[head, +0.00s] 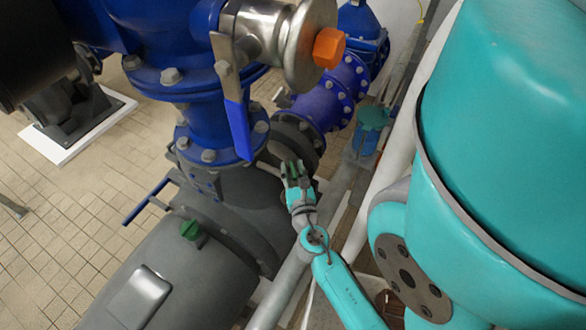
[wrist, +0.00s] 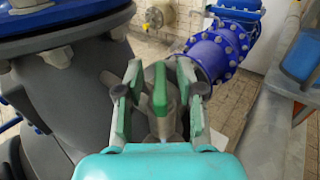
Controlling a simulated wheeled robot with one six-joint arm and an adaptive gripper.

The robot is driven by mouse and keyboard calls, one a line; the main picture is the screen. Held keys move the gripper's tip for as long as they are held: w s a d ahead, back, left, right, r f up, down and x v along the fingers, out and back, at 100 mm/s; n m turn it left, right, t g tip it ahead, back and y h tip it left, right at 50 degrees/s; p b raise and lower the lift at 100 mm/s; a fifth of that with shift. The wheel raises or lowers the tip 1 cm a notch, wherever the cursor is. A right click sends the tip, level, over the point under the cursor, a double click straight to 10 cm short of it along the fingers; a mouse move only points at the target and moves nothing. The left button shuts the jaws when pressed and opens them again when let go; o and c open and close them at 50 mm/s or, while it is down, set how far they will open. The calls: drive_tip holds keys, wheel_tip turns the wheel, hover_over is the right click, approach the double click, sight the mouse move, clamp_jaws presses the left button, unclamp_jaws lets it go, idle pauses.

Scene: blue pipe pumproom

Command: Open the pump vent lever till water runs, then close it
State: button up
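A small upright green lever (wrist: 160,88) stands between the fingers of my gripper in the wrist view, over a grey fitting. My gripper (wrist: 160,112) is open around it, with a gap between the lever and each finger pad. In the head view my gripper (head: 294,178) is beside the dark flange of the blue pipe, low in the middle. There I cannot tell the green lever from the green finger pads. No running water shows.
A steel valve with a blue handle (head: 238,130) and an orange cap (head: 329,48) hangs above my gripper. A grey pump body (head: 180,275) with a green cap (head: 190,230) is at left. Blue flanged pipe (wrist: 214,54) lies behind the lever. Tiled floor is open at far left.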

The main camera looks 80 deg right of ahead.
drive_tip(key=shift+d, duration=0.1)
clamp_jaws()
drive_tip(key=shift+w+m+g, duration=0.1)
drive_tip(key=shift+m+g, duration=0.2)
drive_tip(key=shift+g, duration=0.1)
drive_tip(key=m+g+h, duration=0.1)
drive_tip(key=g, duration=0.1)
drive_tip(key=m+g+h, duration=0.1)
drive_tip(key=m+g, duration=0.1)
drive_tip(key=g, duration=0.1)
drive_tip(key=shift+m+g, duration=0.3)
drive_tip(key=shift+m+g+y, duration=0.15)
drive_tip(key=shift+m+g, duration=0.85)
drive_tip(key=shift+g, duration=0.55)
drive_tip(key=shift+m+g+y, duration=0.15)
drive_tip(key=shift+m+g, duration=0.85)
drive_tip(key=shift+g, duration=0.85)
unclamp_jaws()
